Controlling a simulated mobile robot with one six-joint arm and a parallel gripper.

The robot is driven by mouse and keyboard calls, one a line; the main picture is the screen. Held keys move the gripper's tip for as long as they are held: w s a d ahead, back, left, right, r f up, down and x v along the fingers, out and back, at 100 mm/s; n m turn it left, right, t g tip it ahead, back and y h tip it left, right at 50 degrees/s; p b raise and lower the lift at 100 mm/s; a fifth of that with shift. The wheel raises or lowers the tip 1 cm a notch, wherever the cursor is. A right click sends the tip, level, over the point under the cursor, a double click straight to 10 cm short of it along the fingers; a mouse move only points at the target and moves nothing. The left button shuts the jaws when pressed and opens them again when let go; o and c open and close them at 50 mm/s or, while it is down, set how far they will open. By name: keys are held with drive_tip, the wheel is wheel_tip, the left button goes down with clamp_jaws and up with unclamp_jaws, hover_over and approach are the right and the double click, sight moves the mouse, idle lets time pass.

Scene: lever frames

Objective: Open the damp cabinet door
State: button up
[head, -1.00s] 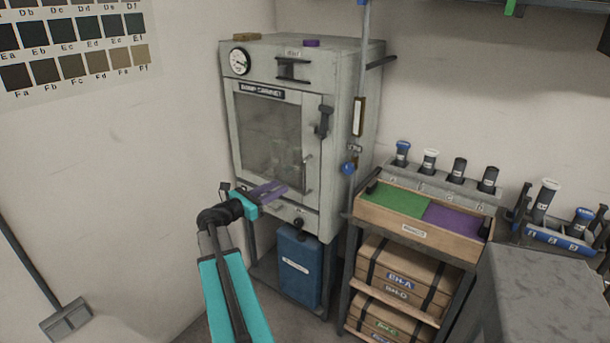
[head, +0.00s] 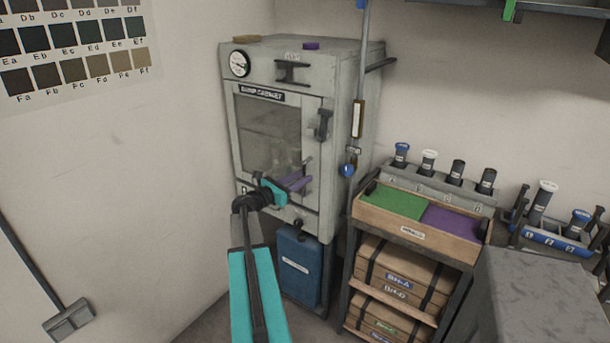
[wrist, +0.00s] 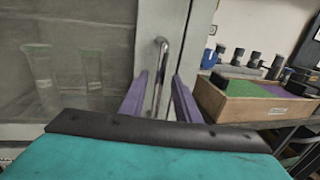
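The damp cabinet (head: 345,95) is a grey box with a glass-paned door (head: 268,133), which looks closed. A dark latch lever (head: 323,122) sits upright at the door's right edge. A vertical metal bar handle (wrist: 160,75) is low on the door's right side. My gripper (head: 303,181) is in front of the lower right of the door, by the handle. In the wrist view its two purple fingers (wrist: 155,95) are apart, with the handle showing between them. I cannot tell whether either finger touches the handle.
A dial gauge (head: 239,63) is at the cabinet's upper left. A blue container (head: 299,266) stands below the cabinet. A shelf unit to the right holds a wooden tray (head: 412,233) and boxes (head: 402,275). A grey block (head: 535,295) is at the lower right.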

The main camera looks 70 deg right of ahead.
drive_tip(key=shift+x, duration=1.05)
drive_tip(key=shift+c, duration=0.2)
clamp_jaws()
drive_tip(key=shift+s+d, duration=0.1)
